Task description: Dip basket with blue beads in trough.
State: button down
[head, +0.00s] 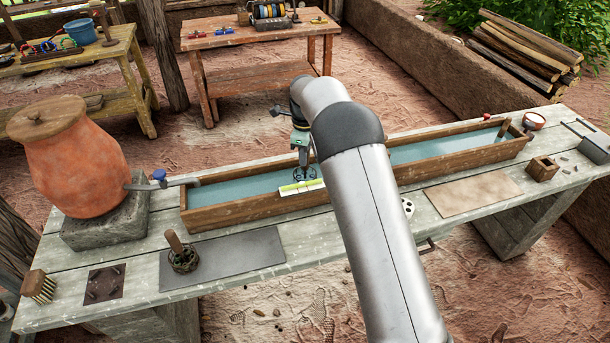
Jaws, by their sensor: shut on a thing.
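The long wooden trough (237,212) holds blue-green water and lies along the table. My gripper (301,152) is over its middle part, shut on a small dark wire basket (304,174). The basket hangs upright within the trough's outline, just behind the front wall. I cannot tell whether its bottom touches the water, and its beads are too small to make out. A second dark basket with a wooden handle (182,255) stands on the grey mat (240,252) at the front left; its contents do not show clearly.
A clay jar (70,165) with a tap stands left of the trough. A yellow-green strip (302,187) is on the trough's front wall. A brown mat (471,194) and small wooden box (543,168) lie to the right. My arm hides part of the trough.

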jog(key=shift+r, duration=0.1)
dwell(0.3)
jog(key=shift+r+p, duration=2.85)
jog(key=shift+r, duration=1.5)
